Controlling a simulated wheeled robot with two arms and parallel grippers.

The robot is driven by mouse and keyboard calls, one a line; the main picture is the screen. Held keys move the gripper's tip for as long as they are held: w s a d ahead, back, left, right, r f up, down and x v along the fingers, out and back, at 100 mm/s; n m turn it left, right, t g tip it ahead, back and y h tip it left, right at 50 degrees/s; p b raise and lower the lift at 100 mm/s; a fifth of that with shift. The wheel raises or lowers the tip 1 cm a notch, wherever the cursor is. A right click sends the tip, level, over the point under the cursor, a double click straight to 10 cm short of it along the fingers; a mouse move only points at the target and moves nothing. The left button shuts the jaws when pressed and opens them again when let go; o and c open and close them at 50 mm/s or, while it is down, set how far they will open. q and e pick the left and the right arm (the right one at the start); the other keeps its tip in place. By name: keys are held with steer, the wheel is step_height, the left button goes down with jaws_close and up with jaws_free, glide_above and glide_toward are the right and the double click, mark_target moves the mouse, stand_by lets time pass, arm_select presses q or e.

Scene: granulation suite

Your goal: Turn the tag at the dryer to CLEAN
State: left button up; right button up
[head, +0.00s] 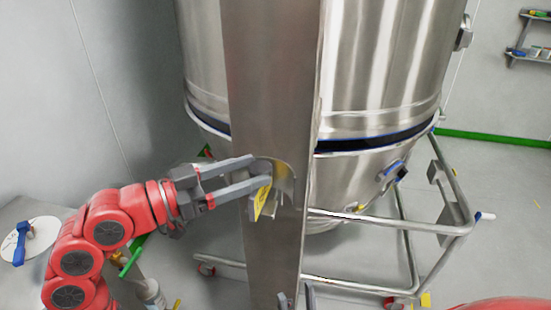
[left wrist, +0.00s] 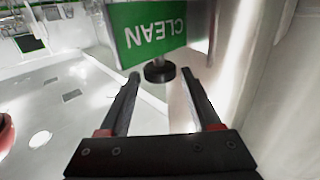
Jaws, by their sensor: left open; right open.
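The tag hangs at the steel column in front of the dryer. In the head view a yellow face of the tag (head: 263,199) shows, edge-on and narrow. In the left wrist view a green face of the tag (left wrist: 152,32) reads CLEAN, upside down. A black round knob (left wrist: 160,72) sits by the green face. My left gripper (head: 252,171) is open at the tag; in the left wrist view its fingertips (left wrist: 160,76) stand either side of the knob, and contact cannot be told. My right gripper (head: 296,298) shows only as fingertips at the bottom edge, open and apart from the tag.
The steel column (head: 270,80) rises in front of the big steel dryer vessel (head: 385,60). A tubular frame (head: 370,222) on castors extends right. A round white table (head: 30,215) stands at the left. A wall shelf (head: 530,54) hangs at the far right.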

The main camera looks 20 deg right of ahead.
arm_select(q)
steer(key=d, duration=0.5)
steer(key=shift+w+d, duration=0.4)
steer(key=shift+p, duration=0.35)
jaws_close()
